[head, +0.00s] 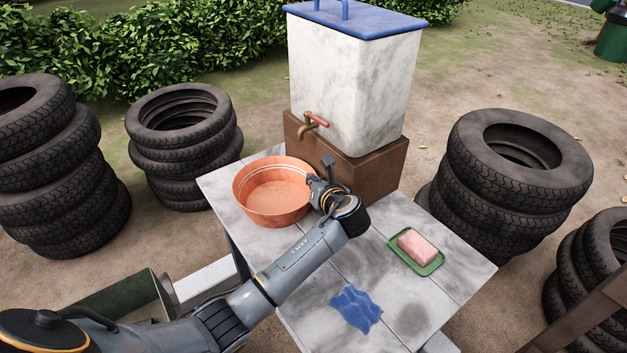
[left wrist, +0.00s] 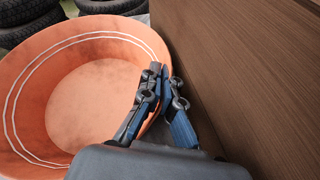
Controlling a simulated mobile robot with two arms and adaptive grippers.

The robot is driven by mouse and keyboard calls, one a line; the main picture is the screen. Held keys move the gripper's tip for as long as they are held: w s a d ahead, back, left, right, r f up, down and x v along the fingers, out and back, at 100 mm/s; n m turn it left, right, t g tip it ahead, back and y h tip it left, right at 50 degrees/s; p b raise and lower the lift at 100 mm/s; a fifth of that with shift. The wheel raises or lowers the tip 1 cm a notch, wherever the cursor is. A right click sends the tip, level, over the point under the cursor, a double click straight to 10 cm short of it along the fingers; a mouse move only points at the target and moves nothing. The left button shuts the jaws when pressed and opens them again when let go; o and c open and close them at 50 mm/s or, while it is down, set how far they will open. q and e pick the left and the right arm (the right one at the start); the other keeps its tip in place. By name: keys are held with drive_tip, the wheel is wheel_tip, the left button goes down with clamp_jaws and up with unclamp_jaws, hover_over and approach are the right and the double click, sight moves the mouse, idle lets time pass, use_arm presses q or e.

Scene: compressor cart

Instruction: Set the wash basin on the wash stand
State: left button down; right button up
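The orange wash basin (head: 272,188) is upright at the back left of the grey tiled wash stand (head: 405,285), in front of and left of the tap (head: 312,124). Whether its base touches the tiles cannot be told. My left gripper (head: 316,182) is at the basin's right rim. In the left wrist view, its fingers (left wrist: 162,78) straddle the rim of the basin (left wrist: 85,105), one inside and one outside, and look closed on it. My right gripper is not in view.
A white water tank (head: 352,85) with a blue lid stands on a brown wooden block (head: 375,180) close beside the gripper. Pink soap on a green dish (head: 416,263) and a blue cloth (head: 355,308) lie on the stand. Tyre stacks (head: 180,145) stand around it.

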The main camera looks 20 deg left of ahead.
use_arm(q)
drive_tip(key=shift+f, duration=0.1)
drive_tip(key=c, duration=1.8)
unclamp_jaws()
drive_tip(key=shift+s+d+r, duration=0.2)
drive_tip(key=shift+d+r, duration=0.05)
drive_tip(key=v, duration=1.1)
drive_tip(key=shift+s+p, duration=0.15)
drive_tip(key=shift+p, duration=0.2)
